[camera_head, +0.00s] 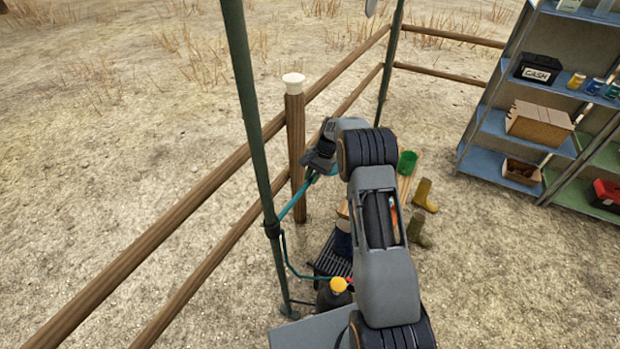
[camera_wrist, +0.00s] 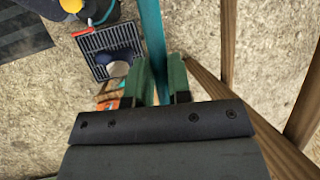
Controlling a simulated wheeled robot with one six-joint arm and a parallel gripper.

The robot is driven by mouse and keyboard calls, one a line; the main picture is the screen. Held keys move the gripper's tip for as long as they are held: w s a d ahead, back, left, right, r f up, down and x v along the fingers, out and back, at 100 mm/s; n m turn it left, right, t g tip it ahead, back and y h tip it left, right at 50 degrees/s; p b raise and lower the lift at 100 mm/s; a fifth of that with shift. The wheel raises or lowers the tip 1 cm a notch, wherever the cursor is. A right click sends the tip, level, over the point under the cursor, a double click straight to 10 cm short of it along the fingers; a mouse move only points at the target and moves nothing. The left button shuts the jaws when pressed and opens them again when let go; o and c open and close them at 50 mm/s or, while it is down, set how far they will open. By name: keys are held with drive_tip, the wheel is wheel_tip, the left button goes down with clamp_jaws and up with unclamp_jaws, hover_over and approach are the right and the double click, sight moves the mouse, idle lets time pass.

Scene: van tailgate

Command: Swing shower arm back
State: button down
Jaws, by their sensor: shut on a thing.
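The shower arm is a teal bar (camera_head: 294,206) that runs from a collar on the dark green post (camera_head: 252,120) up and right to my gripper (camera_head: 319,168). In the wrist view the teal bar (camera_wrist: 152,40) comes down from the top edge and passes between the two green fingers of my gripper (camera_wrist: 160,84). The fingers are shut on the bar, one on each side. In the head view my gripper and arm hide the bar's far end.
A wooden fence post with a white cap (camera_head: 295,130) stands close behind my gripper. Below are a black grate (camera_head: 328,262), a dark bottle with a yellow top (camera_head: 338,286) and boots (camera_head: 423,195). Blue shelves (camera_head: 490,125) stand at the right. Open ground lies left.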

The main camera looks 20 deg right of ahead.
drive_tip(key=c, duration=1.1)
unclamp_jaws()
drive_tip(key=shift+d, duration=0.1)
drive_tip(key=shift+o, duration=0.2)
drive_tip(key=shift+r, duration=0.1)
drive_tip(key=v, duration=1.3)
drive_tip(key=shift+r+b, duration=0.25)
drive_tip(key=shift+b, duration=0.05)
drive_tip(key=shift+d, duration=0.1)
